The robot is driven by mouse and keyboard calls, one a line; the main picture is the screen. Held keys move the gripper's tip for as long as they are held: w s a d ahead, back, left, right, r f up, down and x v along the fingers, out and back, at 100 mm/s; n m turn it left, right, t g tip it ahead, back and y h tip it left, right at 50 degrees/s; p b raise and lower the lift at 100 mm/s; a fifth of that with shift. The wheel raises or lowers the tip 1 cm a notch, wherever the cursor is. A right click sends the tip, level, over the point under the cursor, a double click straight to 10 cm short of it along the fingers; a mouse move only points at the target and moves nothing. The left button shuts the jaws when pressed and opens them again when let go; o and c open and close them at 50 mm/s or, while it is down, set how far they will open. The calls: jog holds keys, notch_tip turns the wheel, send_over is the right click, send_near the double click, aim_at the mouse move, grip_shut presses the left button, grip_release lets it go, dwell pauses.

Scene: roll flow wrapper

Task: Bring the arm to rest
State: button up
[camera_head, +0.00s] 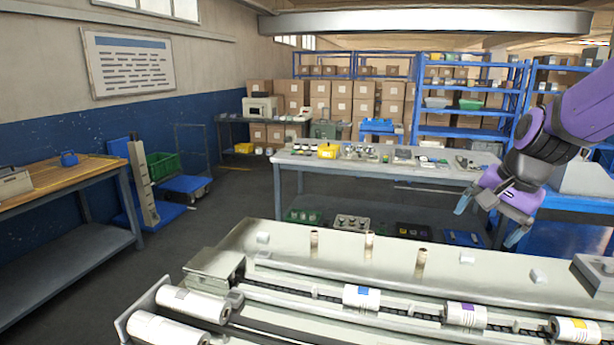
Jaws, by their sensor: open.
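My purple and dark grey arm comes in from the right edge. My gripper (488,224) hangs at its end, over the right part of the machine's back edge. Its two bluish fingers are spread apart with nothing between them. The flow wrapper (330,262) fills the lower part of the view. Several white rolls or packs with coloured marks lie along its dark conveyor strip, among them a blue-marked one (361,298), a purple-marked one (465,314) and a yellow-marked one (573,330).
Two white rollers (165,329) lie at the machine's front left. Short brown pegs (369,245) stand on its top. A grey table (300,160) with small parts stands behind. A wooden-topped bench (60,187) is at left. Blue shelves (470,125) stand at back right.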

jog(key=s+a+r+n+t+h, duration=0.1)
jog(key=s+r+n, duration=0.2)
jog(key=s, duration=0.6)
jog(key=s+a+r+n+t+h, duration=0.1)
jog(key=s+r+n, duration=0.3)
jog(key=s, duration=0.6)
jog(key=shift+s+a+r+n, duration=0.15)
jog(key=shift+s+a+n, duration=0.2)
jog(key=shift+n, duration=0.65)
jog(key=shift+w, duration=0.1)
